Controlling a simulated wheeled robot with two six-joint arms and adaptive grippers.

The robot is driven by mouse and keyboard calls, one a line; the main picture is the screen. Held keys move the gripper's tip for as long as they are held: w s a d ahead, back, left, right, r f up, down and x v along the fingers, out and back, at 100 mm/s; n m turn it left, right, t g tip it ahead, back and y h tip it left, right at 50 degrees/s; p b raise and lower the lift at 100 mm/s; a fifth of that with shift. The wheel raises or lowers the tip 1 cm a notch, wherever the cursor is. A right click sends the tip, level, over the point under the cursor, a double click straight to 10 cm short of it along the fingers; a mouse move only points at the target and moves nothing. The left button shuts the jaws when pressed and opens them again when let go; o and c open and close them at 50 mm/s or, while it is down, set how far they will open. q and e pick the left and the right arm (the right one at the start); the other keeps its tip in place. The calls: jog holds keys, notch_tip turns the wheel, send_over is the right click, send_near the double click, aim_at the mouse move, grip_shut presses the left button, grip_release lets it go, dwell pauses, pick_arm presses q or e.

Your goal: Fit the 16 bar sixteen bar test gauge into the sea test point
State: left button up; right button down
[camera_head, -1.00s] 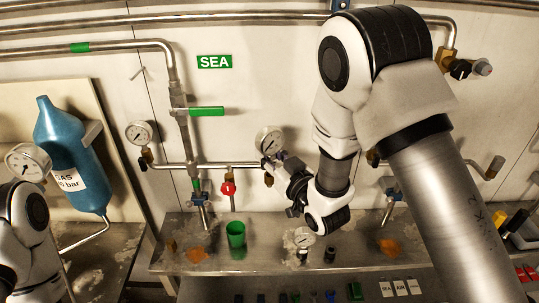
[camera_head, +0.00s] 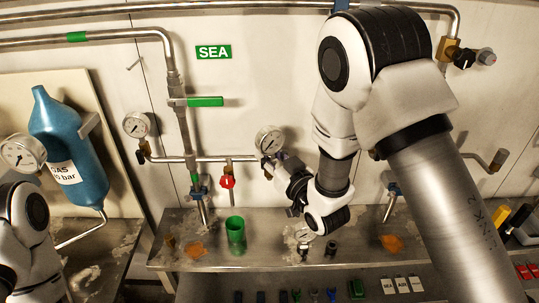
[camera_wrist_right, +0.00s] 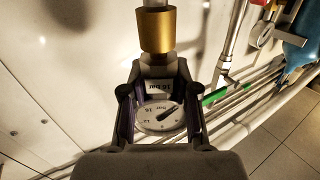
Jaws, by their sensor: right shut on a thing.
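The 16 bar test gauge (camera_head: 268,140) is a round white dial, upright above a brass fitting (camera_head: 268,171) on the pipe to the right of the red valve. My right gripper (camera_wrist_right: 158,118) is shut around the gauge, and its label reads 16 bar. In the right wrist view the gauge's stem lines up with the brass fitting (camera_wrist_right: 156,31), with no clear gap. I cannot tell how deep it sits. My right gripper also shows in the head view (camera_head: 283,172). My left arm is at the left edge, but its gripper is not visible.
The green SEA sign (camera_head: 213,52) is on the wall. A green-handled valve (camera_head: 205,101), another gauge (camera_head: 136,125) and a red valve (camera_head: 227,182) are left of my gripper. The shelf below holds a green cup (camera_head: 235,230) and a small gauge (camera_head: 304,234).

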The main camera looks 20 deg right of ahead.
aim_at(273, 162)
jog(key=shift+f, duration=0.5)
jog(key=c, duration=0.8)
grip_release()
jog(key=shift+s, duration=0.1)
jog(key=v, duration=0.7)
jog(key=shift+s, duration=0.15)
